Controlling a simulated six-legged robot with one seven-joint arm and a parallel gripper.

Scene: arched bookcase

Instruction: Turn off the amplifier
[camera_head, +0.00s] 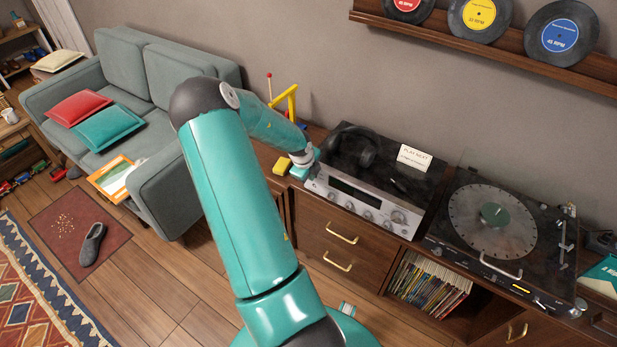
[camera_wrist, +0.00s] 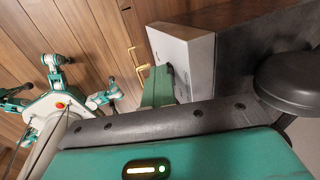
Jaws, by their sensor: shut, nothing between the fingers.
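The amplifier (camera_head: 362,190) is a wide black unit with a silver front panel, on top of the wooden cabinet. Its front carries a dark display window and several round knobs. My gripper (camera_head: 309,172) is shut and empty, at the left end of the amplifier's front. I cannot tell whether it touches the panel, and it hides the panel's left end. In the wrist view, a teal finger of my gripper (camera_wrist: 158,86) shows beside a pale box-shaped surface; the contact point is hidden.
Headphones (camera_head: 352,146) and a white note card (camera_head: 414,157) lie on the amplifier. A turntable (camera_head: 492,222) stands to its right. A yellow block (camera_head: 283,166) lies left of my gripper. Records (camera_head: 428,282) fill a shelf below. A grey sofa (camera_head: 150,95) stands at left.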

